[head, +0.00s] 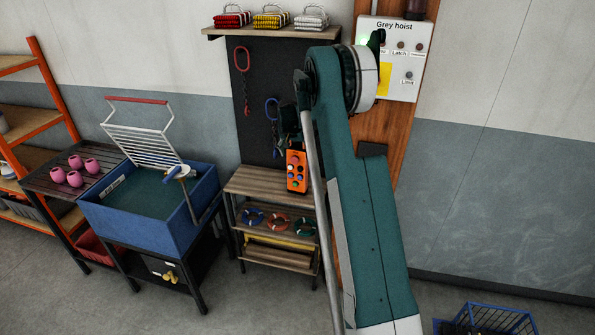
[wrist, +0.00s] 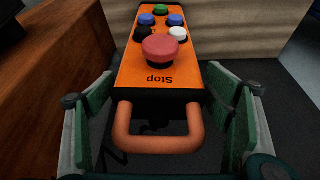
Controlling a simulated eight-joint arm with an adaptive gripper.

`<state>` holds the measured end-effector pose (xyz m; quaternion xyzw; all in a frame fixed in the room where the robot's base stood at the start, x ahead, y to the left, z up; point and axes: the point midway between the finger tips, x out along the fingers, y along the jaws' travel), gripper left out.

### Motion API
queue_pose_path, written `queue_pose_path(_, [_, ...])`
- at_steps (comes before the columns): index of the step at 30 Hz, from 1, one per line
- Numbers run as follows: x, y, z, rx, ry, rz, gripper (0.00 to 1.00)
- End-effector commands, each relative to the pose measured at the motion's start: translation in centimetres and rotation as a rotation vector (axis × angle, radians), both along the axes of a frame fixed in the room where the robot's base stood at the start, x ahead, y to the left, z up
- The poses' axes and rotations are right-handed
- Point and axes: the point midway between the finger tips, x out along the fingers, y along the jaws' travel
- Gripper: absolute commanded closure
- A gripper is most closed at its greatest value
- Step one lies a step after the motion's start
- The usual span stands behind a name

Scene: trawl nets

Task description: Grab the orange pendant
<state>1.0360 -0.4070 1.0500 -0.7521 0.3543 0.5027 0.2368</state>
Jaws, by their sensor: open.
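In the wrist view the pendant (wrist: 160,82) fills the middle, with a red Stop button, several smaller coloured buttons and an orange loop handle at the near end. My gripper (wrist: 163,100) is open, with one green finger on each side of the handle end. Gaps show between the fingers and the pendant, so it is not held. In the head view my gripper is hard to make out beside my arm.
A dark board (head: 257,90) with hanging hooks is above. A blue tank (head: 150,215) stands to the left. The Grey hoist box (head: 393,60) is on the wooden post at right.

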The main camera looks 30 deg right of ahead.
Motion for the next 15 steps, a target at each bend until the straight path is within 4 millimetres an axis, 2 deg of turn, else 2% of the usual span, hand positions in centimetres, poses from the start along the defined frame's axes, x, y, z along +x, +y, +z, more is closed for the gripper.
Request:
queue_pose_path(12, [-0.02, -0.01, 0.04, 0.0, 0.0, 0.0, 0.22])
queue_pose_path(13, [-0.02, -0.01, 0.04, 0.0, 0.0, 0.0, 0.23])
queue_pose_path(15, [-0.02, -0.01, 0.04, 0.0, 0.0, 0.0, 0.32])
